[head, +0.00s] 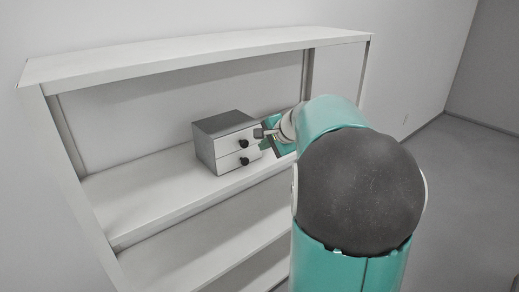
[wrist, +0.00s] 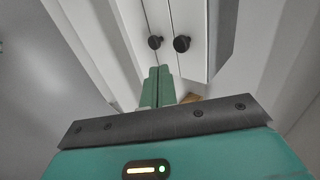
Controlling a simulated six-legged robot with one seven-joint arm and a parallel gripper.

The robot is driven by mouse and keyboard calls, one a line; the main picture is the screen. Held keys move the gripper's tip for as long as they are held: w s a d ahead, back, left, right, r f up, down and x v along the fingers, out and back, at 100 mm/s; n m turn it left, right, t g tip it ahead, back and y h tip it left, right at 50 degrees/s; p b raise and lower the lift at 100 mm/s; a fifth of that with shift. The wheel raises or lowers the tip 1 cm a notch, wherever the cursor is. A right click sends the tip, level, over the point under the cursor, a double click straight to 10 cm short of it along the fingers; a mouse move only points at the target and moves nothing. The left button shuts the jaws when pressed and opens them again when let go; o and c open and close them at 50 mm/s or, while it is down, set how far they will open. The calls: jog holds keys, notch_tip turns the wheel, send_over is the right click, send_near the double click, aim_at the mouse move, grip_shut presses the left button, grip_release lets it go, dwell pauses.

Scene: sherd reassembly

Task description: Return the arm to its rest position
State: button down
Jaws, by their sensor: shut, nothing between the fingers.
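My gripper (wrist: 158,72) shows in the wrist view with its two green fingers together and nothing between them. Its tips are close to the front of a small drawer unit (wrist: 196,18), near two black knobs (wrist: 155,42) (wrist: 182,43); I cannot tell whether they touch it. In the head view the drawer unit (head: 222,124) has a dark grey top and side and two white drawer fronts, which look closed. My arm reaches in from the right, and my gripper is partly hidden behind its wrist, just right of the knobs.
The drawer unit stands on the middle board of a white shelf rack (head: 130,200), under its top board (head: 200,55). The board left of the unit is bare. A small tan thing (wrist: 190,98) shows partly behind my gripper in the wrist view. Open floor (head: 460,190) lies to the right.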

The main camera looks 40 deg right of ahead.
jog(key=v, duration=0.5)
jog(key=s+a+n+g+y, duration=0.1)
jog(key=s+a+n, duration=0.3)
jog(key=a, duration=0.6)
jog(key=s+a+n+g, duration=0.1)
jog(key=s+a+n, duration=0.3)
jog(key=a, duration=0.7)
jog(key=s+a+f+n+g, duration=0.1)
jog(key=s+a+f+n, duration=0.2)
jog(key=s+a+n, duration=0.1)
jog(key=s+a+f+n+h, duration=0.1)
jog(key=s+a+f+n, duration=0.2)
jog(key=s+a+n, duration=0.2)
jog(key=s, duration=0.3)
jog(key=shift+s+a+f+n+g, duration=0.15)
jog(key=shift+a+f+n+g, duration=0.15)
jog(key=shift+a+g, duration=0.1)
jog(key=shift+d, duration=0.25)
